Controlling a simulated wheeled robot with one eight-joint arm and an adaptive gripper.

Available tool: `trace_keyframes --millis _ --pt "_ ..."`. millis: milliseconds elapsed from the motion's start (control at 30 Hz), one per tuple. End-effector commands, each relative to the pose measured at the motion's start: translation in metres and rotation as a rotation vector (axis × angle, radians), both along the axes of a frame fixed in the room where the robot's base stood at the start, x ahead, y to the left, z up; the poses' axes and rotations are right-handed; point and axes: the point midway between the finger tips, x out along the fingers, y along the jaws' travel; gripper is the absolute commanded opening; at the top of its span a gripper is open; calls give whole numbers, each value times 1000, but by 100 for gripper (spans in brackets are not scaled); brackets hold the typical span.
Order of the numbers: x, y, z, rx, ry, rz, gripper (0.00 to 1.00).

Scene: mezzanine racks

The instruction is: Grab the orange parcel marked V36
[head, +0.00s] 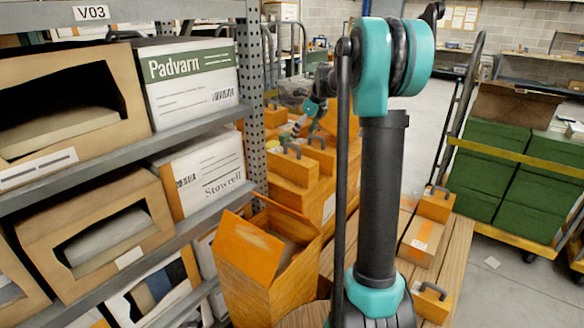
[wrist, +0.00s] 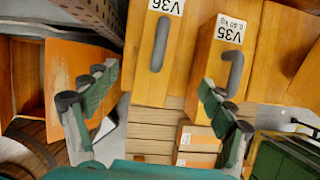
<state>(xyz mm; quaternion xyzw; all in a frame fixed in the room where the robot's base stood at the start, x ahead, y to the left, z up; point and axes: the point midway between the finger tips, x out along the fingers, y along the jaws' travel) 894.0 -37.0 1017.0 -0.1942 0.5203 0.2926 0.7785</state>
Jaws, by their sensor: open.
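The orange parcel marked V36 (wrist: 143,82) is upright in the wrist view, where its white label reads upside down at the top edge. A dark handle (wrist: 158,44) is on its face. My gripper (wrist: 157,80) is open and empty, with one green finger on each side of the picture and the V36 parcel between and beyond them. I see no contact. In the head view, my gripper (head: 314,108) is small and partly behind my arm, above several orange parcels (head: 293,178); I cannot tell which is V36 there.
The orange V35 parcel (wrist: 204,72) stands right beside V36, its handle near my right finger. An open orange box (head: 262,252) stands by the shelf rack (head: 250,75). A cart with green crates (head: 510,160) is at the right.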

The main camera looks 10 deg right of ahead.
Motion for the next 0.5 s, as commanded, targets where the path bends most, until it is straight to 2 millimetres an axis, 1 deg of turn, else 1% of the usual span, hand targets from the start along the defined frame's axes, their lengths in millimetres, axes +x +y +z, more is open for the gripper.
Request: trace_keyframes --millis 33,300,400,500 --pt "3 3 -10 -1 -1 2 83" --pt "18 16 -60 -2 0 4 83" --pt "22 21 -76 -3 -1 3 83" --pt "26 25 -89 -3 -1 3 83"
